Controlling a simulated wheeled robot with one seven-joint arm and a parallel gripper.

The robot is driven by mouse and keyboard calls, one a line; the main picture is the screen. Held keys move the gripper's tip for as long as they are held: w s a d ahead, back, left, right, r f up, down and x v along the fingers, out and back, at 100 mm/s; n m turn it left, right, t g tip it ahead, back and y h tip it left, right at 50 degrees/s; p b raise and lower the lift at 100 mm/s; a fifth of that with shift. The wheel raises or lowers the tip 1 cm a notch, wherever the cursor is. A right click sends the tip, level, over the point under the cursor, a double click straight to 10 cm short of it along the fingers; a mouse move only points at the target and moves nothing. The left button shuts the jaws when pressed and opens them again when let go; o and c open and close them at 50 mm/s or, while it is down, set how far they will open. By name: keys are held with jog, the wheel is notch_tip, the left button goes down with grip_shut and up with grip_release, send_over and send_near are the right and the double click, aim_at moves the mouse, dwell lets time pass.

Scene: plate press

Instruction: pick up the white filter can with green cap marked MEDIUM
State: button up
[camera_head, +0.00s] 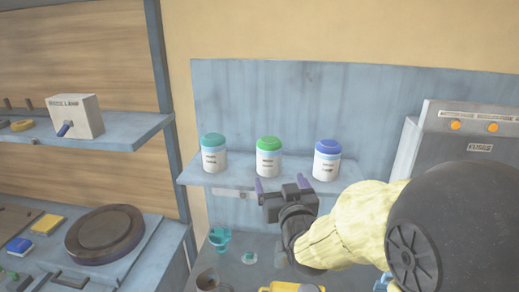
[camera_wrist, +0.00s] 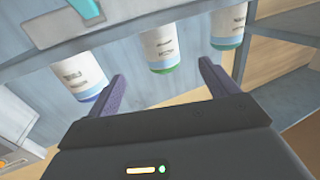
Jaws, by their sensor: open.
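The white can with the green cap (camera_head: 268,163) stands upright in the middle of three cans on the blue wall shelf (camera_head: 235,178). Its label is too small to read surely. My gripper (camera_head: 280,184) is open and empty, just in front of the shelf and a little below this can. In the wrist view, which looks upside down, the green-capped can (camera_wrist: 165,45) shows between and beyond the two purple fingers of my gripper (camera_wrist: 161,72). The fingers do not appear to touch it.
A teal-capped can (camera_head: 213,158) stands to its left and a blue-capped can (camera_head: 327,165) to its right, with gaps between. A grey fuse box (camera_head: 455,150) is at right. A teal cup-like item (camera_head: 221,238) stands below the shelf. A box (camera_head: 75,116) sits on the left shelf.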

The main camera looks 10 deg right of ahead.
aim_at(272, 163)
jog(key=w+p, duration=0.1)
jog(key=p, duration=0.3)
jog(key=w+p, duration=0.2)
jog(key=p, duration=0.2)
jog(key=w+p, duration=0.2)
jog(key=p, duration=0.3)
jog(key=shift+r, duration=0.25)
jog(key=shift+w+p, duration=0.15)
jog(key=shift+p, duration=0.3)
jog(key=shift+w+f+p, duration=0.15)
jog(key=shift+w+p, duration=0.1)
jog(key=shift+w, duration=0.4)
jog(key=shift+w+f+p, duration=0.15)
jog(key=shift+w+p, duration=0.05)
jog(key=shift+w, duration=0.45)
jog(key=shift+s, duration=0.1)
